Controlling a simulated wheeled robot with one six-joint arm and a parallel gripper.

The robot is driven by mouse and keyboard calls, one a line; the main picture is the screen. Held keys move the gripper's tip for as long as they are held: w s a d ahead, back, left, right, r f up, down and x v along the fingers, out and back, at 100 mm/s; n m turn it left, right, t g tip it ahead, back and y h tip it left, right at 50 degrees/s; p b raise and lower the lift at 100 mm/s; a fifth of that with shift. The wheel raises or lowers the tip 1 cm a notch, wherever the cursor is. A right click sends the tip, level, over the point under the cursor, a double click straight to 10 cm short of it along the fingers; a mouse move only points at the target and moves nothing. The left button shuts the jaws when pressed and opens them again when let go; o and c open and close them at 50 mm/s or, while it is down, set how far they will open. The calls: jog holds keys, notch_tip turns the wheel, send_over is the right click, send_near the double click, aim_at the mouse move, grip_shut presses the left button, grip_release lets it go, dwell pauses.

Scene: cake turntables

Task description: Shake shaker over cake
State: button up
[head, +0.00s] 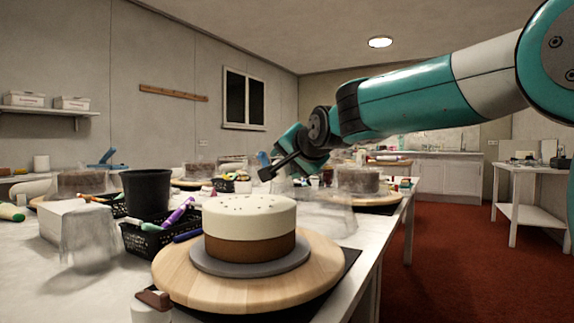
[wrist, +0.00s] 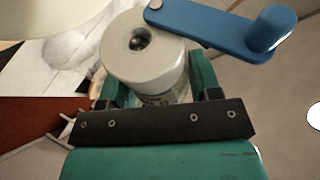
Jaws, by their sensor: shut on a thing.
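The cake (head: 249,228) has a white upper layer, a brown lower layer and small dark specks on its top. It stands on a grey disc (head: 250,268) on a round wooden turntable (head: 330,262). My gripper (head: 272,172) is in the air above and beyond the cake's back right side in the head view. In the wrist view my gripper (wrist: 150,92) is shut on a pale grey cylinder with a hole in its end and a blue crank arm with a knob, which looks like the shaker (wrist: 125,60). In the head view it is mostly hidden.
A black cup (head: 147,192) and a black basket (head: 150,240) with coloured tools stand left of the cake. A white box (head: 72,225) under clear film is farther left. Other cakes on turntables (head: 378,196) stand behind. Red floor (head: 450,260) lies right of the table.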

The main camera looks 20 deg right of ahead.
jog(key=shift+a+r+n+t+b, duration=0.1)
jog(key=shift+r+n+t+b, duration=0.2)
jog(key=shift+b, duration=0.35)
jog(key=shift+w+d+r+p, duration=0.2)
jog(key=shift+d+p, duration=0.1)
jog(key=shift+p, duration=0.5)
jog(key=shift+w+d+f+m+g+p, duration=0.15)
jog(key=shift+w+d+m+g+p, duration=0.3)
jog(key=shift+p, duration=0.5)
jog(key=shift+w+d+f+g+p, duration=0.1)
jog(key=shift+w+f+g+p, duration=0.15)
jog(key=shift+p, duration=0.25)
jog(key=shift+w+d+f+m+y, duration=0.1)
jog(key=shift+f+m+y, duration=0.15)
jog(key=shift+f+y, duration=0.15)
jog(key=shift+a+f, duration=0.1)
jog(key=shift+a, duration=0.15)
jog(key=shift+s+a+b, duration=0.75)
jog(key=shift+s+a, duration=1.05)
jog(key=shift+a, duration=0.2)
